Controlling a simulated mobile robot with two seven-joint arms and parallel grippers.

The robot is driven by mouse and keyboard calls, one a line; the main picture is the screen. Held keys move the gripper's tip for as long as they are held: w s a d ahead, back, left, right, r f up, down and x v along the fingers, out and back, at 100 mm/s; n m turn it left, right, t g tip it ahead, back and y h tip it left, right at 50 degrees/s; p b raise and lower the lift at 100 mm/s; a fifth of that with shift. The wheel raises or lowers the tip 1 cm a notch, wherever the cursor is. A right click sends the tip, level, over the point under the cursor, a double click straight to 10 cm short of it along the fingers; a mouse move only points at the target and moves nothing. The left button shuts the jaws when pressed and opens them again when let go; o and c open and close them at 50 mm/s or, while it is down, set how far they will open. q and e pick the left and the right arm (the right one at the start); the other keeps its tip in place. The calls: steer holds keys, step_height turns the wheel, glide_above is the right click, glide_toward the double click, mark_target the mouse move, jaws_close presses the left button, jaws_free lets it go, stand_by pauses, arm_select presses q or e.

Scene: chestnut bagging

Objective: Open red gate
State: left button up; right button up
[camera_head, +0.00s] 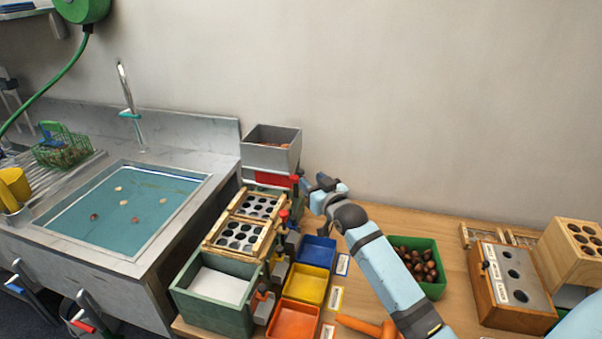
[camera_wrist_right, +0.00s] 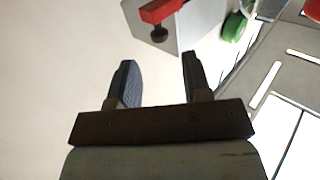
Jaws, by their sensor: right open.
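The red gate (camera_head: 271,180) is a red plate at the bottom front of the grey hopper (camera_head: 270,149), which stands at the back by the wall. In the right wrist view, a red bar (camera_wrist_right: 160,11) with a dark round knob (camera_wrist_right: 159,34) shows beyond my fingertips, on a pale grey face. My right gripper (camera_head: 322,182) is just right of the gate, apart from it. In the wrist view its two fingers (camera_wrist_right: 158,62) are spread and empty, with the knob above the gap between them. My left gripper is out of view.
Below the hopper is a wooden-framed sorting tray (camera_head: 231,249) with round holes. Blue (camera_head: 316,252), yellow (camera_head: 305,284) and orange (camera_head: 293,321) bins stand in front. A green bin (camera_head: 434,289) of chestnuts sits right of my forearm. A sink (camera_head: 125,208) lies left.

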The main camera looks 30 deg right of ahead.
mark_target(302, 171)
steer(key=w, duration=0.6)
steer(key=shift+d, duration=0.2)
steer(key=shift+s, duration=0.1)
jaws_close()
